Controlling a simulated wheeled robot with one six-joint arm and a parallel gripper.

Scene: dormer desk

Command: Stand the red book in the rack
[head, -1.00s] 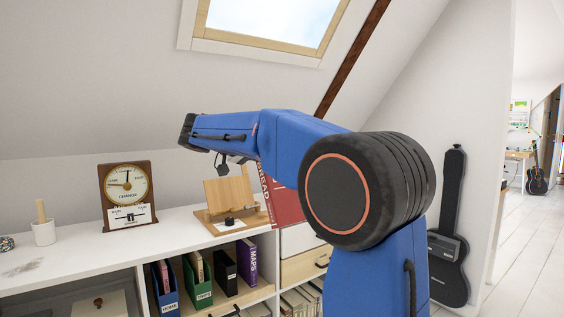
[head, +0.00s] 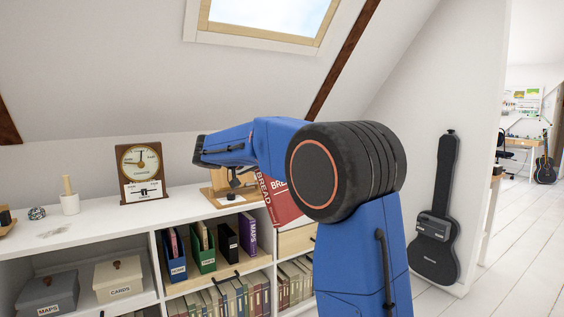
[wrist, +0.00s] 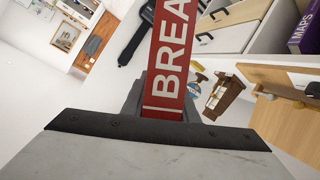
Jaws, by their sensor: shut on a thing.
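The red book (head: 285,206), with white "BREAD" lettering, hangs beside the arm in the head view, partly hidden by my arm. In the wrist view the book (wrist: 174,55) stretches away from my gripper (wrist: 165,108), whose dark jaws are shut on its near end. The jaws are hidden behind my arm in the head view. A wooden stand, seemingly the rack (head: 218,180), sits on the white shelf top, left of the book and partly behind my wrist. A wooden piece, perhaps the same stand, shows at the right of the wrist view (wrist: 283,120).
Files, a purple book (head: 248,233) and boxes fill the compartments below. A guitar case (head: 434,215) leans on the right wall. Floor is open at right.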

